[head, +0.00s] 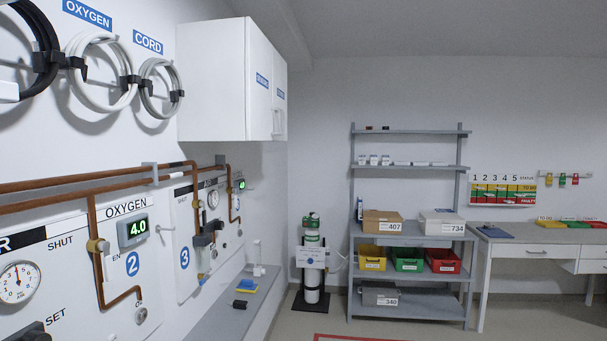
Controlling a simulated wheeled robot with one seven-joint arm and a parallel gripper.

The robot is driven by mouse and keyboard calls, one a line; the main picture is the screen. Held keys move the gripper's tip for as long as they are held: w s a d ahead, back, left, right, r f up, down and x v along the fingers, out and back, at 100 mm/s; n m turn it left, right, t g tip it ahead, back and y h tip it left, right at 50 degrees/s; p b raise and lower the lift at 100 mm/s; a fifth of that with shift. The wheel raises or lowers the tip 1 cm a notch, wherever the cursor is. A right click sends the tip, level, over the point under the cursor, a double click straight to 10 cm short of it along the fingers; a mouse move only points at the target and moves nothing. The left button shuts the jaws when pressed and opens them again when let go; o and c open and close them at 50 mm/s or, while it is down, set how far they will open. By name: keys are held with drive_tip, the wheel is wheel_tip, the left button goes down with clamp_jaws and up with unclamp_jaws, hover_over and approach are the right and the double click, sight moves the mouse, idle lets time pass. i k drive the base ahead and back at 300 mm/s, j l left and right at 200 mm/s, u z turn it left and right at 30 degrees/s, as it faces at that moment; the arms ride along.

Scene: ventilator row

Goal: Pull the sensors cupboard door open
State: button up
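A white wall cupboard (215,85) hangs high on the left wall, beyond the hose coils. Its two doors face right and are seen at a steep slant. The nearer door (260,105) and the farther door (281,112) each carry a blue label, too small and slanted to read, so I cannot tell which is the sensors door. Both doors look shut. Slim upright handles (277,123) sit close together low at the meeting edges. The inside is hidden. My gripper is not in view.
Coiled hoses (100,72) hang on the left wall above copper pipes (90,190) and gauges. A grey ledge (225,312) runs below the cupboard. A green-topped cylinder (312,265), grey shelving (410,228) and a desk (540,236) line the back. Some floor shows at lower right.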

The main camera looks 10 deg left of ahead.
sight(259, 109)
drive_tip(key=i+u, duration=0.15)
drive_tip(key=i, duration=0.45)
drive_tip(key=i+u, duration=0.15)
drive_tip(key=i, duration=0.45)
drive_tip(key=i+l+u, duration=0.1)
drive_tip(key=i, duration=0.45)
drive_tip(key=l, duration=0.05)
